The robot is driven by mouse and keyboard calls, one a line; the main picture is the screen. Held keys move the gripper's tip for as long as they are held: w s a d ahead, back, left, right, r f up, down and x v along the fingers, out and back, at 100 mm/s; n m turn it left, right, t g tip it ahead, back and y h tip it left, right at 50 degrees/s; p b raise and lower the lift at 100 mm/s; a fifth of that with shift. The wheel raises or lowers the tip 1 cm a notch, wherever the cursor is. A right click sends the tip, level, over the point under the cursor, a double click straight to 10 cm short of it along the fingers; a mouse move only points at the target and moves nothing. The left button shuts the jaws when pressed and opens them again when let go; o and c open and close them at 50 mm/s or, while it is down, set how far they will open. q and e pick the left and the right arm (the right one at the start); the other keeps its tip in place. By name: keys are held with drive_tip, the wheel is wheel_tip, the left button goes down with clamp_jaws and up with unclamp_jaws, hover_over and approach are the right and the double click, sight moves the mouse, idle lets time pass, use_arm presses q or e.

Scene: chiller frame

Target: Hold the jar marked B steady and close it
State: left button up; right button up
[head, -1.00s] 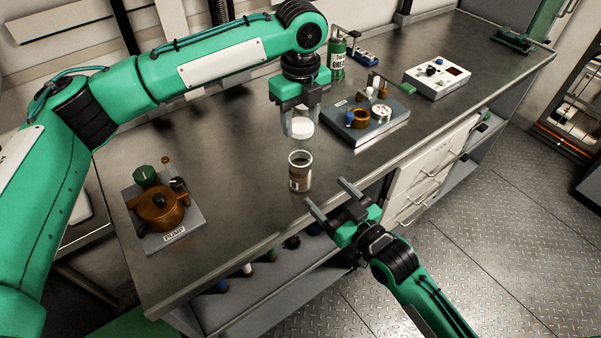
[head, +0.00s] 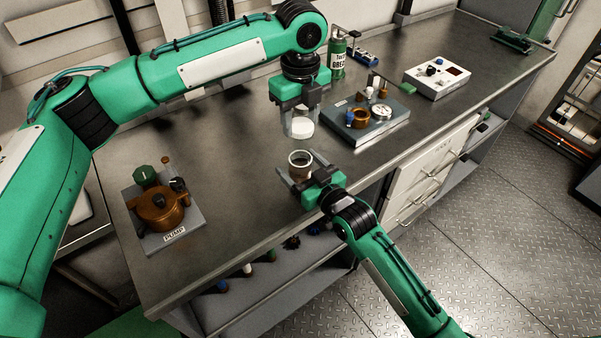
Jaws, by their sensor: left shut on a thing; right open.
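The open glass jar (head: 300,160) stands upright near the front edge of the workbench, with brown contents low inside. Its marking is hidden now behind my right gripper. My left gripper (head: 301,120) points down above and slightly behind the jar, shut on a white lid (head: 302,128). The lid is apart from the jar's rim. My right gripper (head: 298,168) is open, reaching in from the front with one finger on each side of the jar. I cannot tell whether the fingers touch the glass.
A pump (head: 158,208) on a grey plate stands at the left of the bench (head: 235,210). A dark tray (head: 385,130) with small parts lies right of the jar. A green grease can (head: 338,62) and a white control box (head: 437,80) stand farther back.

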drive_tip(key=c, duration=1.5)
use_arm(q)
hover_over(300, 163)
drive_tip(key=w, duration=0.2)
drive_tip(key=shift+w+f, duration=0.2)
drive_tip(key=shift+f, duration=2.25)
drive_tip(key=shift+f, duration=0.9)
drive_tip(key=shift+f, duration=0.6)
